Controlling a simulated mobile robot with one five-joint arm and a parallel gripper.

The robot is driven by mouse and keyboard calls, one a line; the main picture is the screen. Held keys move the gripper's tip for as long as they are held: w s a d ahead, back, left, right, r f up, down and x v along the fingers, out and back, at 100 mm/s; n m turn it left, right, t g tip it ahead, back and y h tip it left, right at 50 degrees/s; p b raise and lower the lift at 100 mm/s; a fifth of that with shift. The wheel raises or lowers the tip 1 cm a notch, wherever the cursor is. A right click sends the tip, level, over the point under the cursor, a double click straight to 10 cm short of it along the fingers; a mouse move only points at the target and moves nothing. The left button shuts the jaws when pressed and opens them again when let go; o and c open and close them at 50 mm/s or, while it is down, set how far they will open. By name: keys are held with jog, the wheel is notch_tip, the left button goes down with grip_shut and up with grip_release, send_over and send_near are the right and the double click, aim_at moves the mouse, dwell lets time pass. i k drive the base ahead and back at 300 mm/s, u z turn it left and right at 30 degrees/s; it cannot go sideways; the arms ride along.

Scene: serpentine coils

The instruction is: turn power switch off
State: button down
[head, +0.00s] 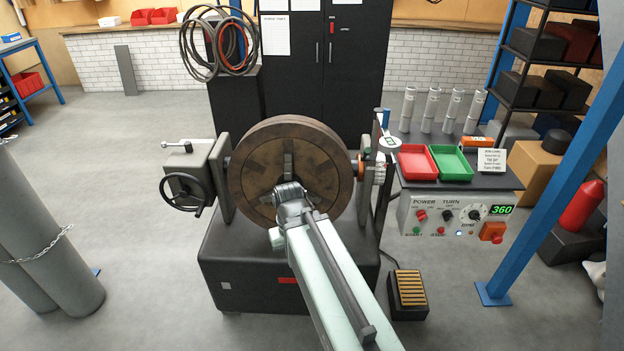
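The control panel (406,222) is a light grey box front at the right, below a dark shelf. The power switch (421,215) is a small red knob under the "POWER" label at the panel's left; its exact setting is too small to read. The "TURN" switch (447,215) is a dark knob to its right. A green display (501,210) reads 360. My gripper (288,178) is in front of the large brown disc, well to the left of the panel and apart from the switch. Its fingers are too small and too much in line with the arm to tell whether they are open.
The brown disc (325,150) stands on a dark machine base (235,265), with a handwheel (187,190) on its left. Red and green trays (420,165) sit on the shelf above the panel. A foot pedal (409,290) and a blue post (540,190) stand nearby.

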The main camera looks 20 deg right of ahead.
aim_at(421, 216)
jog(key=z, duration=0.4)
jog(key=k, duration=1.35)
jog(key=u, duration=0.3)
jog(key=i, duration=0.95)
jog(key=u, duration=0.05)
